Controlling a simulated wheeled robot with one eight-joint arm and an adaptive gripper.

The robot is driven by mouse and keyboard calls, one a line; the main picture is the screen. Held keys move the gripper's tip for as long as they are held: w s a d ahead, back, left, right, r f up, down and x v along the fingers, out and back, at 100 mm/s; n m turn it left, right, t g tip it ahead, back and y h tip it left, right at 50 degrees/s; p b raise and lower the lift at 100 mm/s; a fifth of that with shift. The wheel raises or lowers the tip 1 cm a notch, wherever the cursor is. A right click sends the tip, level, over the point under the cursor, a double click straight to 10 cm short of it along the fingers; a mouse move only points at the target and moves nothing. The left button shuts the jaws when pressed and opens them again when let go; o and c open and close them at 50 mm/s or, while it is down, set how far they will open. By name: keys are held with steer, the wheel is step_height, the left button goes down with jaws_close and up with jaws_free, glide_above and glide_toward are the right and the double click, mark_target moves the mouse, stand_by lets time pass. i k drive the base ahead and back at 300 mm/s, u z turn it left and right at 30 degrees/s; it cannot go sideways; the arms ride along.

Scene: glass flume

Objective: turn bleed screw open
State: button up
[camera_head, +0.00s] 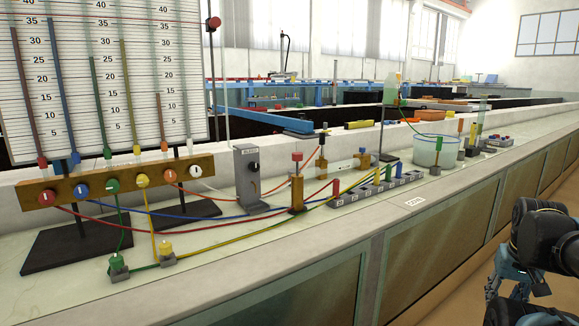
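A grey upright box (246,178) stands on the pale bench top, left of centre, with a small label too blurred to read surely and a black knob (254,167) on its face. To its right, a brass block (297,192) carries a red cap (297,156). I cannot tell for sure which of these is the bleed screw. My dark arm end is at the lower right, out over the floor side of the bench. My gripper (508,290) seems to hang below it, partly cut off, far from both parts. Its fingers are not clear.
A manometer board (100,75) with coloured tubes stands at left above a brass manifold (110,184) with several coloured knobs. Coloured hoses cross the bench top. A row of grey blocks (375,190) and a clear beaker (436,150) stand farther right.

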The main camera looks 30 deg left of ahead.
mark_target(255, 166)
steer(key=z, duration=0.05)
steer(key=k, duration=0.9)
steer(key=u, duration=1.45)
steer(key=i, duration=0.5)
steer(key=u, duration=0.05)
